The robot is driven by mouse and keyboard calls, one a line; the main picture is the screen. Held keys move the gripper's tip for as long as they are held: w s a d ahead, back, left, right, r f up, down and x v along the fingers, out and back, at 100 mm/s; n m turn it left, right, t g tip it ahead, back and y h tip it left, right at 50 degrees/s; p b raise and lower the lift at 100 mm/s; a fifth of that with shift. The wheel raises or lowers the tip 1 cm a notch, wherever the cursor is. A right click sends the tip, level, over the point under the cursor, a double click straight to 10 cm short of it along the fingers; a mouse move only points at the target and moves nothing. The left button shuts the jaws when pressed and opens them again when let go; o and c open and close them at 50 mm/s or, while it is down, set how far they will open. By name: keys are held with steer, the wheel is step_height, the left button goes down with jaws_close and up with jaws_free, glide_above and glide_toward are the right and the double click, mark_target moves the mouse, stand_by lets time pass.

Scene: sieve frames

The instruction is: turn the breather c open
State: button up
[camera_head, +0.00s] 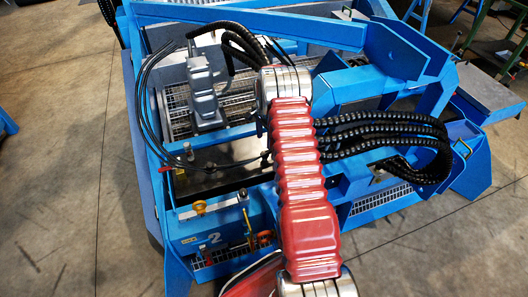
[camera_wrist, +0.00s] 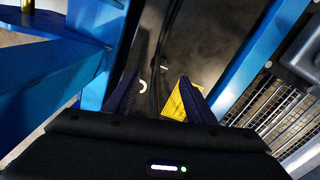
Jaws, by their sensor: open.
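I cannot pick out breather c for certain in either view. In the wrist view my gripper (camera_wrist: 158,76) is open, with its two dark fingers apart and nothing visibly held between them. A small white curved mark (camera_wrist: 140,87) shows between the fingers, on or above a dark surface. A yellow piece (camera_wrist: 180,101) lies beside the right finger, partly hidden by it. In the head view my gripper is not visible. A brass-yellow fitting (camera_head: 199,207) stands on the blue frame near a white "2", and small orange-red parts (camera_head: 265,238) sit to its right.
The blue frame (camera_head: 340,28) surrounds the work area. A grey unit (camera_head: 205,85) with black hoses stands over metal grating; a grey housing (camera_wrist: 303,58) is at the wrist view's right. Thick black hoses (camera_head: 390,140) run right of my arm. Blue beams (camera_wrist: 252,55) flank my gripper.

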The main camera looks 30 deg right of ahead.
mark_target(264, 153)
step_height(264, 153, down, 9)
steer(key=shift+r, duration=0.1)
stand_by(0.3)
steer(key=shift+a, duration=0.1)
steer(key=c, duration=1)
